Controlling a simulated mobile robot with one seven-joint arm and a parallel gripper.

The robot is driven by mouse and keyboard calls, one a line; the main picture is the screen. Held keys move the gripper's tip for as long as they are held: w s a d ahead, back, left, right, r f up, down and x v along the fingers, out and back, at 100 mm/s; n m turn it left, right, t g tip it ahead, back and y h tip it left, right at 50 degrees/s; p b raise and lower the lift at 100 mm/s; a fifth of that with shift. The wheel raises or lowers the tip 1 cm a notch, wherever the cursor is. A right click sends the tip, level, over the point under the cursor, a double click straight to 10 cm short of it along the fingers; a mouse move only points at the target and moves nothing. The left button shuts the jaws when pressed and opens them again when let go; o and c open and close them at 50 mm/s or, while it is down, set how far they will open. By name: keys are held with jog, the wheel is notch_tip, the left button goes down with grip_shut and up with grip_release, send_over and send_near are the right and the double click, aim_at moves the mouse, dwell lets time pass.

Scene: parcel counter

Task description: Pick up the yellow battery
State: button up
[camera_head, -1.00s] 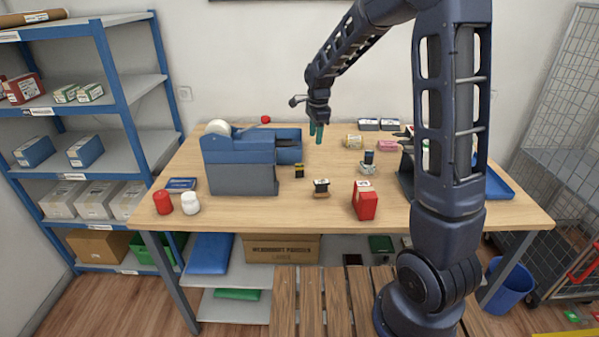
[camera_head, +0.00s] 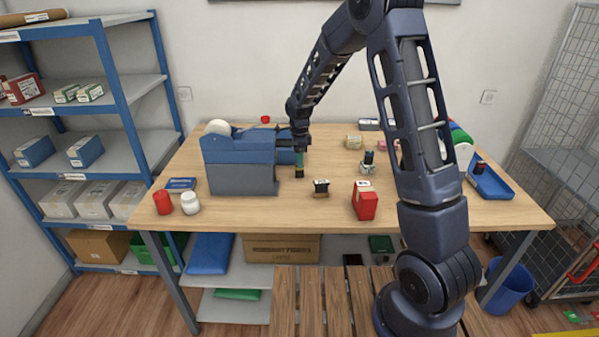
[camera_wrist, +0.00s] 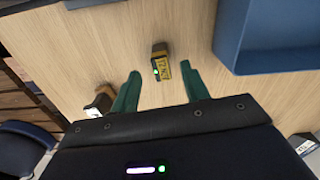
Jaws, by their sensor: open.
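The yellow battery (camera_wrist: 161,63), with dark ends and lettering on its face, lies on the wooden counter in the wrist view, just ahead of and between my fingertips. In the head view the battery (camera_head: 299,174) is mostly covered by my gripper (camera_head: 300,160), which hangs over it from above, right of the blue and grey dispenser. In the wrist view my gripper (camera_wrist: 163,82) shows two green fingers spread apart with nothing between them. The battery appears not to be touched by either finger.
The tape dispenser (camera_head: 242,178) stands close left of my gripper. A dark stamp (camera_head: 321,188) sits close to its right, and a red box (camera_head: 365,200) stands further right. A blue tray (camera_head: 492,183) lies at the right end. Bare counter lies in front of the battery.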

aim_at(300, 177)
jog(key=shift+w+f, duration=0.1)
jog(key=shift+f, duration=2.45)
grip_shut()
jog(key=shift+r, duration=0.1)
